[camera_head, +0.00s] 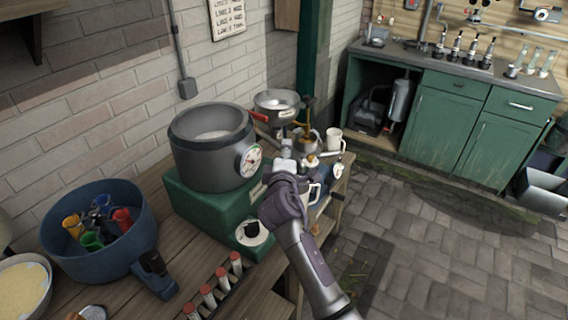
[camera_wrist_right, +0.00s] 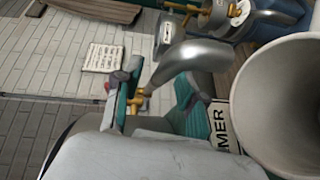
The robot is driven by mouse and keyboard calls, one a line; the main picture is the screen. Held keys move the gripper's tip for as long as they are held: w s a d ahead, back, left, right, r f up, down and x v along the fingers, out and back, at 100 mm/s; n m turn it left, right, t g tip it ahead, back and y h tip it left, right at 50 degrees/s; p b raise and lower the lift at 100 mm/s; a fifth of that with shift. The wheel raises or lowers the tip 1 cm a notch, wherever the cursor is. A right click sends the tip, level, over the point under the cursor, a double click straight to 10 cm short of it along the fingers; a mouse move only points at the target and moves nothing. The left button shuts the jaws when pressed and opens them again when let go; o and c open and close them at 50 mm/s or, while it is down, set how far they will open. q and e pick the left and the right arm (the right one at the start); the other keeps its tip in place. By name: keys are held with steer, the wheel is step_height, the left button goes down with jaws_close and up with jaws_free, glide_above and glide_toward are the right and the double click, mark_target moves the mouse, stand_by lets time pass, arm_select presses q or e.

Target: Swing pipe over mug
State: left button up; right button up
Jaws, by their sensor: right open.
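The silver curved pipe (camera_wrist_right: 192,58) crosses the upper middle of the right wrist view, with brass fittings at its end. My right gripper (camera_wrist_right: 157,92) is open, its teal-padded fingers on either side of the pipe's lower end; I cannot tell whether they touch it. In the head view my right gripper (camera_head: 285,152) is beside the big grey pot, and the pipe is hard to make out there. My left gripper is out of view.
The grey pot with a gauge (camera_head: 212,158) stands on a green base (camera_head: 205,207). A blue pan (camera_head: 135,215) with coloured cups is at left. Another pale mug (camera_head: 334,139) and a saucepan (camera_head: 278,105) stand behind. Open floor (camera_head: 430,240) lies right.

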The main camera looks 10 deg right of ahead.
steer(key=v, duration=1.1)
steer(key=shift+s+a, duration=0.1)
